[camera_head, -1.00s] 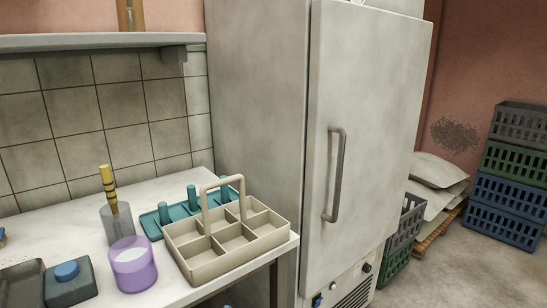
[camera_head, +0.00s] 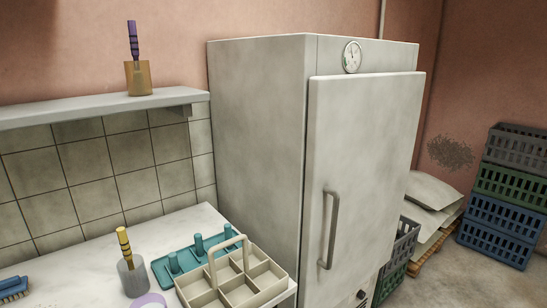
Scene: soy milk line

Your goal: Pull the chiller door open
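The chiller (camera_head: 258,120) is a tall off-white cabinet in the middle of the head view, with a round dial (camera_head: 352,57) at its top front. Its door (camera_head: 365,150) faces right and looks shut against the cabinet. A grey vertical bar handle (camera_head: 331,230) is on the left side of the door, in its lower half. Nothing touches the handle. Neither of my grippers shows in the view.
A counter (camera_head: 185,229) at lower left bears a beige divided carrier (camera_head: 283,282), a teal peg rack (camera_head: 160,269) and a grey cup (camera_head: 132,280). A shelf (camera_head: 60,112) hangs above. Stacked crates (camera_head: 503,212) and pale sacks (camera_head: 432,190) stand right. Floor at lower right is clear.

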